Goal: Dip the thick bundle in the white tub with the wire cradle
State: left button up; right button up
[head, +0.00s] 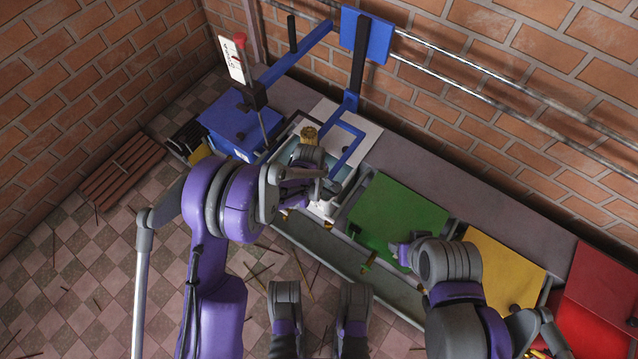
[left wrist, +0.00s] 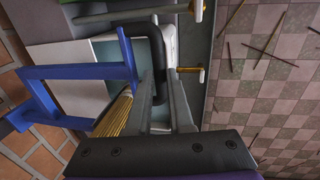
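The thick bundle of tan sticks (head: 308,133) shows its top end at the tub in the head view. In the left wrist view the bundle (left wrist: 115,115) lies beside my left finger, partly hidden. The white tub (left wrist: 168,45) holds a grey-blue surface and has a dark rounded loop (left wrist: 158,55) along one side. I cannot tell whether that loop is the wire cradle.
A blue frame (head: 345,147) on a blue post reaches over the tub. A blue box (head: 240,122) stands left of it. Green (head: 395,212), yellow (head: 500,268) and red (head: 603,290) lids line the bench to the right. Loose sticks litter the tiled floor.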

pick_arm(q)
grip_shut()
dwell(0.9)
jog(key=shift+r, duration=0.15)
notch_tip(320, 180, up, 15)
jog(key=p, duration=0.6)
jog(key=shift+p, duration=0.4)
jog(key=o, duration=0.6)
grip_release()
jog(key=shift+f, duration=0.2)
